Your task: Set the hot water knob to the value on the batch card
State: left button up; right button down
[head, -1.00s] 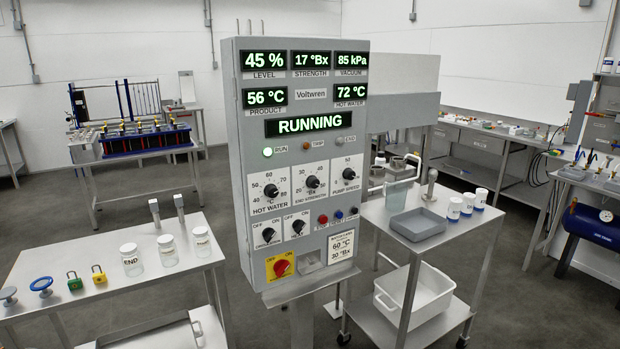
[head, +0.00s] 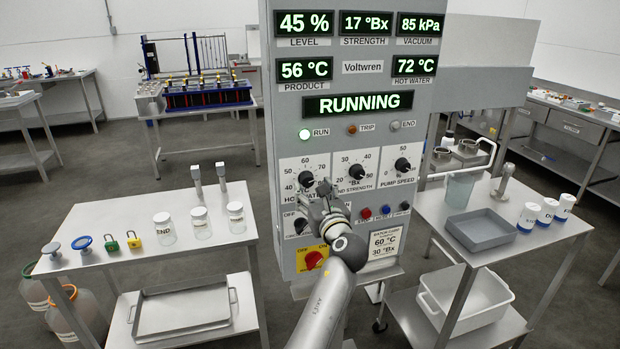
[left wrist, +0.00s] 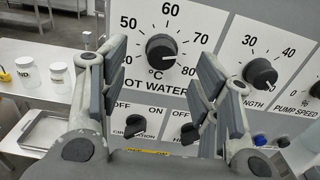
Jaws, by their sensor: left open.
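The black hot water knob (head: 306,180) is on the grey control panel (head: 293,130), partly behind my gripper in the head view. In the left wrist view, the knob (left wrist: 161,50) shows whole, with its white mark on the right side, seemingly between 70 and 80. The hot water display (head: 414,67) reads 72 °C. The batch card (head: 384,244) reads 60 °C and 30 °Bx. My left gripper (head: 324,188) is open in front of the panel. In the wrist view, its fingers (left wrist: 165,62) stand either side of the knob, with no contact visible. My right gripper is out of view.
The end strength knob (head: 356,171) and pump speed knob (head: 402,164) are to the right. Below are the circulation switch (left wrist: 135,124), another black switch (left wrist: 190,132) and the red knob (head: 314,260). A table with jars (head: 200,225) stands left; a cart with a grey tray (head: 480,236) stands right.

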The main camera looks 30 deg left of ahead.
aim_at(308, 181)
pick_arm(q)
jog(key=x, duration=0.5)
jog(key=shift+w+a+f+p, duration=0.1)
jog(key=shift+w+p, duration=0.2)
jog(key=shift+p, duration=0.1)
jog(key=shift+w+a, duration=0.1)
jog(key=shift+a, duration=0.05)
jog(key=shift+c, duration=0.6)
jog(key=c, duration=0.9)
jog(key=shift+f, duration=0.1)
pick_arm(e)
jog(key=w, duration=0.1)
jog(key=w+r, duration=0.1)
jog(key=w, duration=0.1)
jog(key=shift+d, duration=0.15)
